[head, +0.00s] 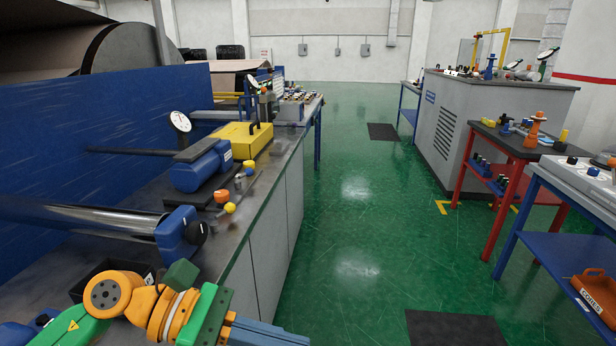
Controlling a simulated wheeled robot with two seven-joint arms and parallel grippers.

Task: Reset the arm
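My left arm (162,306), with orange, yellow and green parts, comes in at the lower left, over the near end of the workbench. Its wrist points to the right. A blue part (268,334) beyond the green wrist piece is cut off by the bottom edge. It may belong to my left gripper, but no fingertips can be made out, so I cannot tell if it is open or holds anything. My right arm and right gripper are not in view.
The bench (262,200) on the left carries blue clamps, metal rollers, a dark box (118,272) near my arm, a yellow block (243,140) and a dial gauge (181,122). Red and blue tables stand on the right. The green floor (350,220) between is clear except dark mats.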

